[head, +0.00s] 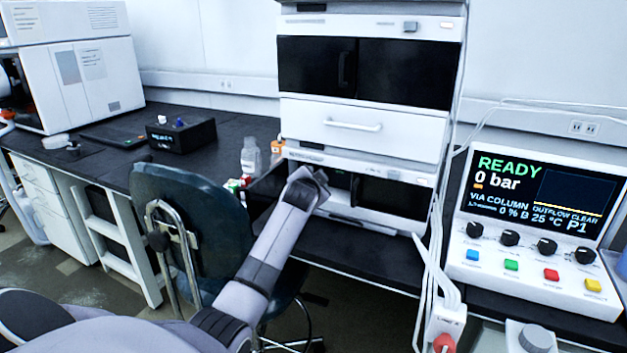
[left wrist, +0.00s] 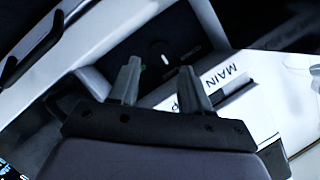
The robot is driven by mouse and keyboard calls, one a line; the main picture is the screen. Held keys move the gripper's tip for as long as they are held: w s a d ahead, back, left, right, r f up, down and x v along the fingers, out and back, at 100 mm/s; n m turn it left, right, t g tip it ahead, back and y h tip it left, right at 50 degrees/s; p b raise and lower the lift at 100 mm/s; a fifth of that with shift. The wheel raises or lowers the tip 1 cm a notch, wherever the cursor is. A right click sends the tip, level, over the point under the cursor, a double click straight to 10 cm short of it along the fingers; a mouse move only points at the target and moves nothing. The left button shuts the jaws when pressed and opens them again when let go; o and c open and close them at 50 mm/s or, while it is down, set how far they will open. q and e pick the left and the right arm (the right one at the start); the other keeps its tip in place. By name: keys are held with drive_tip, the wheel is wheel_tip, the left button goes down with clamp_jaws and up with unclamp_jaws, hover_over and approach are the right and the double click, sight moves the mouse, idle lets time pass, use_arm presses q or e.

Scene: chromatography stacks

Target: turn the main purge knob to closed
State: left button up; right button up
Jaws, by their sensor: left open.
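My left gripper (head: 317,183) is at the lower module of the middle instrument stack, in front of its dark opening. In the left wrist view my left gripper (left wrist: 162,68) shows two grey fingers spread apart with nothing held between them. A white label reading "MAIN P" (left wrist: 224,77) lies beside and partly behind the right finger; the rest of its text is hidden. Beyond the fingertips is a dark recess with a short white mark (left wrist: 166,60), possibly the main purge knob's pointer; its outline is too dark to tell. In the head view my gripper and arm hide this spot.
A blue-green chair (head: 190,200) stands left of my arm, close to the bench. A clear bottle (head: 250,158) and an orange-labelled bottle (head: 277,150) stand beside the stack. A control console (head: 530,255) with a lit screen reading READY, 0 bar stands right.

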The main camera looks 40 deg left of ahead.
use_arm(q)
drive_tip(key=shift+v, duration=0.95)
